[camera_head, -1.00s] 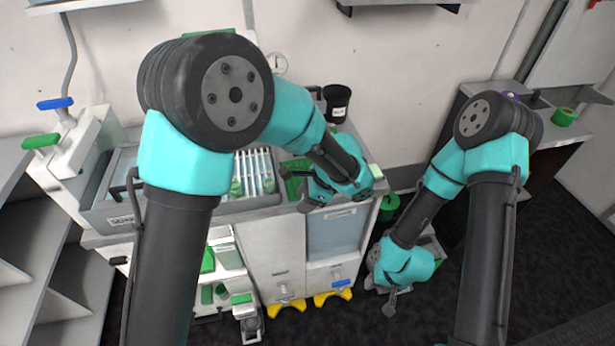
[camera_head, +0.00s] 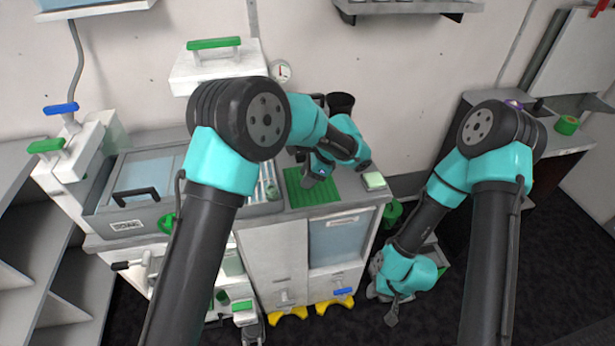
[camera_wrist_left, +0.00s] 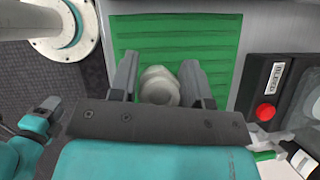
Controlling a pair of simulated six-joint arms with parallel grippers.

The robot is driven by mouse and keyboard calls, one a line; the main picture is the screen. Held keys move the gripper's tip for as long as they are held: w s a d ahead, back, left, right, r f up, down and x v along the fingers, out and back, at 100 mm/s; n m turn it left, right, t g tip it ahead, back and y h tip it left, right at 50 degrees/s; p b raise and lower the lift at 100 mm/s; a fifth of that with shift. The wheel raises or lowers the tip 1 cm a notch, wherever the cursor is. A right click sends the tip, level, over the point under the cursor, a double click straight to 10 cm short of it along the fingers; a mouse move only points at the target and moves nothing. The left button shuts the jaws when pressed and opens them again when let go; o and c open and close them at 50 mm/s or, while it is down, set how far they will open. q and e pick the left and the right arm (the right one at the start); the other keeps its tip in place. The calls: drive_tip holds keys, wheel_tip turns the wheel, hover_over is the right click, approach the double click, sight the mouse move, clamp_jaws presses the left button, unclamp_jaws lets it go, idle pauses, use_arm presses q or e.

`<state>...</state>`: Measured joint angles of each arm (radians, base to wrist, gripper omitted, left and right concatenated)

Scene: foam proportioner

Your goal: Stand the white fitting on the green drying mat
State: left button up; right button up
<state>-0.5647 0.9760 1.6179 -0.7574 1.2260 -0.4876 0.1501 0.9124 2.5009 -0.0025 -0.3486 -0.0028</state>
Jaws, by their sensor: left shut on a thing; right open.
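The green drying mat (camera_head: 322,198) is a ribbed rectangle on the right part of the counter. My left gripper (camera_head: 308,179) is over the mat's back part in the head view. In the left wrist view its fingers (camera_wrist_left: 162,82) are shut on the white fitting (camera_wrist_left: 159,88), a rounded piece with a faceted top, with the mat (camera_wrist_left: 175,42) behind it. I cannot tell whether the fitting touches the mat. In the head view the fitting is mostly hidden by the gripper. My right gripper (camera_head: 392,314) is open and empty, low in front of the counter's right side.
A pale green sponge (camera_head: 374,181) lies right of the mat. A black cup (camera_head: 341,104) stands behind my left wrist. A grey basin (camera_head: 128,219) is left of the mat. A box with a red button (camera_wrist_left: 266,112) shows in the wrist view.

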use_arm(q)
drive_tip(key=shift+w+f, duration=0.15)
drive_tip(key=shift+w, duration=1.35)
drive_tip(key=shift+w, duration=0.25)
drive_tip(key=shift+f, duration=1.8)
drive_tip(key=shift+f, duration=0.1)
drive_tip(key=o, duration=1)
drive_tip(key=v, duration=1.2)
